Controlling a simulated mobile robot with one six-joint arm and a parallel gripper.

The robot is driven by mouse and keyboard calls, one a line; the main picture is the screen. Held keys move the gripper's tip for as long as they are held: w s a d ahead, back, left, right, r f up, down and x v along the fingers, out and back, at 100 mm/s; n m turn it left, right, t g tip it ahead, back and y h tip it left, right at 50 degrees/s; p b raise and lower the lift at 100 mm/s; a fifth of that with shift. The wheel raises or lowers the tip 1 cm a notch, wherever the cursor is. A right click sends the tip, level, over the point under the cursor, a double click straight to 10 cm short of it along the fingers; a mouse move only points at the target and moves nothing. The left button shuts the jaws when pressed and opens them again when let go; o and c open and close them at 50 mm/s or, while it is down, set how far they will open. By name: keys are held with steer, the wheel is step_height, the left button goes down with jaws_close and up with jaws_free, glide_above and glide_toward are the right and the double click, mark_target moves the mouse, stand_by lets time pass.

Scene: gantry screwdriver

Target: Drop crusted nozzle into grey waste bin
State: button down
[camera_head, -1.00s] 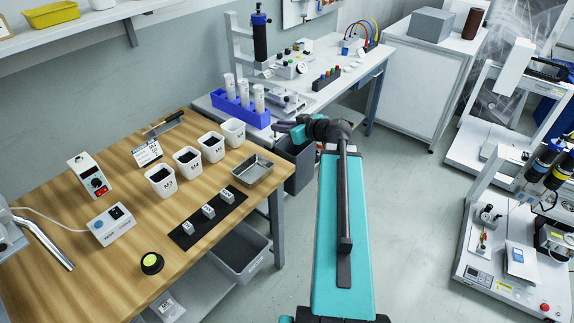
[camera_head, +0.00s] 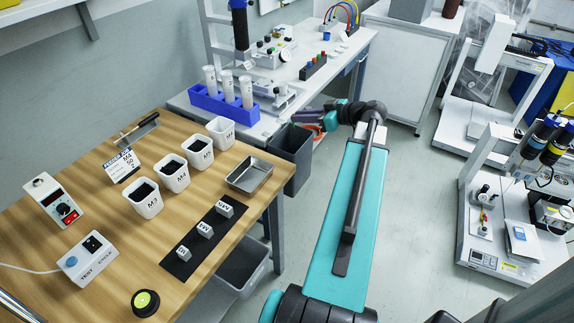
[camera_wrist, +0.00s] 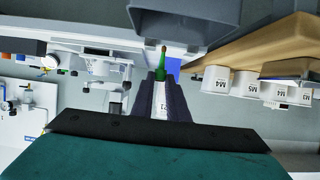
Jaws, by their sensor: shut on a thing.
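My gripper (camera_wrist: 160,98) is shut on the crusted nozzle (camera_wrist: 161,62), a small green piece with a brown tip, which sticks out past the fingertips in the wrist view. In the head view my gripper (camera_head: 308,116) is at the far end of the arm, beyond the table's corner; the nozzle cannot be made out there. The grey waste bin (camera_head: 291,160) stands beside the table's right end, just nearer than my gripper. In the upside-down wrist view, a grey bin (camera_wrist: 185,20) shows at the top, apart from the nozzle.
The wooden table (camera_head: 90,225) holds white cups (camera_head: 172,174) and a metal tray (camera_head: 249,175). A blue tube rack (camera_head: 222,106) stands on the bench behind. An orange-red thing (camera_head: 319,132) shows past the bin. Another grey bin (camera_head: 240,270) is under the table.

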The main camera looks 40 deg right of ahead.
steer(key=shift+f, duration=0.2)
steer(key=shift+f+b, duration=0.45)
steer(key=shift+f, duration=2.35)
steer(key=c, duration=1.6)
jaws_free()
steer(key=shift+c, duration=0.2)
steer(key=shift+s, duration=0.1)
steer(key=v, duration=1.3)
steer(key=shift+s, duration=0.35)
